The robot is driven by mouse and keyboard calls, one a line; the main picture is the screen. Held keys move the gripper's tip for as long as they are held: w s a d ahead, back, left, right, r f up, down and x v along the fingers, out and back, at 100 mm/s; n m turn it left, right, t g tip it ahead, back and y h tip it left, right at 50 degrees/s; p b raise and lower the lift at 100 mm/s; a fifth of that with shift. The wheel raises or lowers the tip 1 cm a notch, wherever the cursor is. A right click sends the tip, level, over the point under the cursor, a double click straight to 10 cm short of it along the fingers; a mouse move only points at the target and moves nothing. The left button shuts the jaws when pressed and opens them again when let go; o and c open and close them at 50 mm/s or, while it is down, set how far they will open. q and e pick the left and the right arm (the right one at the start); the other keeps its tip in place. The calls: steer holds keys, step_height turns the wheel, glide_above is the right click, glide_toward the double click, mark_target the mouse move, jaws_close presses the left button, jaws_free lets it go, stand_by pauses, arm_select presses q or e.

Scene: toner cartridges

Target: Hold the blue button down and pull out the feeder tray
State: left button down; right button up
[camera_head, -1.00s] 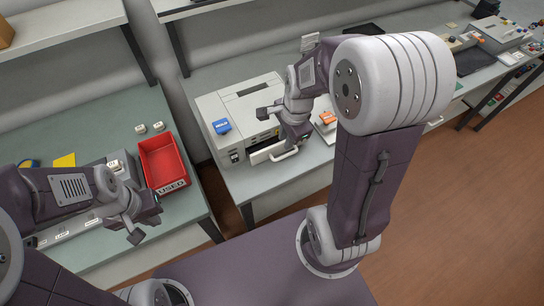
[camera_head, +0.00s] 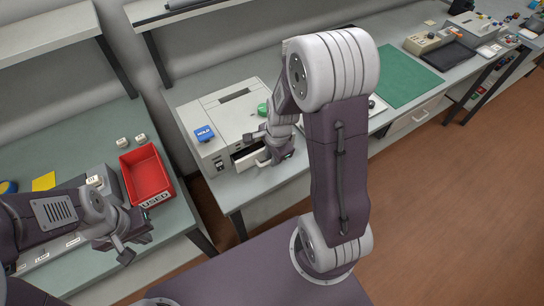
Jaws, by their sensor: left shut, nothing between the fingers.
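The grey machine (camera_head: 238,100) stands on the middle bench, with the blue button marked HOLD (camera_head: 204,133) on its top near the left front corner. The feeder tray (camera_head: 248,159) shows as a pale front panel low on the machine's front, with a dark gap above it; how far out it stands is unclear. My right gripper (camera_head: 280,157) is low at the machine's front, beside the tray's handle. Its fingers are partly hidden, and contact with the handle cannot be told. My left gripper (camera_head: 128,240) is shut and empty, below the red bin and away from the button.
The red bin marked USED (camera_head: 146,172) stands on the left bench. A green mat (camera_head: 402,76) lies farther right. A gap separates the left bench from the middle bench. My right arm hides part of the bench.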

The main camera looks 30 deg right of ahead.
jaws_close()
stand_by(1.3)
